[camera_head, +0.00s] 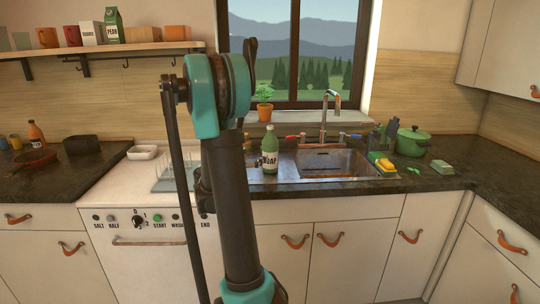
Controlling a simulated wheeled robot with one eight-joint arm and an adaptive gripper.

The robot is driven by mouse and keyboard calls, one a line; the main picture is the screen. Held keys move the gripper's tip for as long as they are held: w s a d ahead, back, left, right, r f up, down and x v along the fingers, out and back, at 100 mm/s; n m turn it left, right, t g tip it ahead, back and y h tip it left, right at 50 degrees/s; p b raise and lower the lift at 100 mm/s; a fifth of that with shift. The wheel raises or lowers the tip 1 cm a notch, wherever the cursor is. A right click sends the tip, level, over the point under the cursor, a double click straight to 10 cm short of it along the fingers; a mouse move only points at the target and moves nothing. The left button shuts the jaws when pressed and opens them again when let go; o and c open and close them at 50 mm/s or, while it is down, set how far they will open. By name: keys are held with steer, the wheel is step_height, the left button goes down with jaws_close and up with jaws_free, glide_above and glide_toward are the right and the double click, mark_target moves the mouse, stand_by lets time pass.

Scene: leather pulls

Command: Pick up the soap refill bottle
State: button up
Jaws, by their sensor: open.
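The soap refill bottle (270,142) is green with a pale label reading SOAP. It stands upright on the counter at the left edge of the sink, just right of my arm's dark link. The arm's link stands close beside it in the picture and may cover a little of its left side. My arm rises through the middle left of the view with a teal joint at the top. I cannot make out my gripper's fingers; the arm itself may hide them.
The metal sink (346,176) and faucet (323,118) are right of the bottle. A potted plant (264,103) stands behind it on the sill. A dish rack (173,178) is left, partly behind my arm. A green pot (411,142) and yellow sponge (386,165) stand right. A shelf (110,48) hangs upper left.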

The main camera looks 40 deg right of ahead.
mark_target(270, 146)
steer(key=x, duration=1.1)
steer(key=shift+d+f, duration=0.15)
steer(key=shift+d, duration=0.1)
steer(key=c, duration=1.9)
steer(key=shift+o, duration=0.2)
steer(key=shift+r, duration=0.2)
